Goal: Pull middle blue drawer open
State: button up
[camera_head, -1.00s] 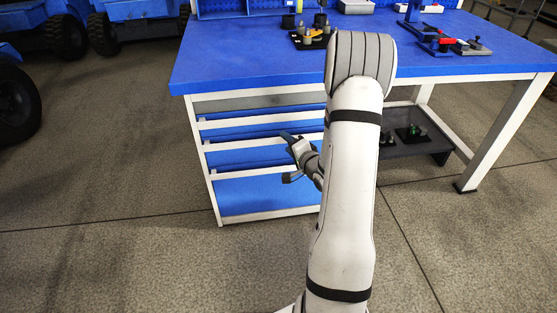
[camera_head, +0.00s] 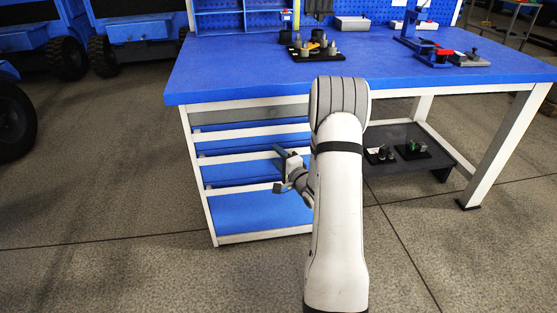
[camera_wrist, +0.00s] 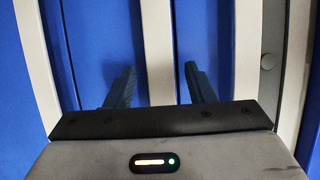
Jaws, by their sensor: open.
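Blue drawer fronts with white horizontal rails sit under the workbench at the left. The middle blue drawer (camera_head: 235,172) appears shut, its front between two white rails; it also shows in the wrist view (camera_wrist: 95,45). My gripper (camera_head: 279,170) is in front of the drawers, partly hidden by my arm. In the wrist view my gripper (camera_wrist: 158,75) is open and empty, with one dark finger on each side of a white rail (camera_wrist: 157,35). I cannot tell whether the fingers touch the rail or the drawer fronts.
A grey top drawer (camera_head: 235,115) with a round lock lies above the blue ones. The blue benchtop (camera_head: 220,68) overhangs the drawers and carries several fixtures. A dark lower shelf (camera_head: 430,152) is at the right. The floor before the drawers is clear.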

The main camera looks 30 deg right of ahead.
grip_shut()
dwell(0.5)
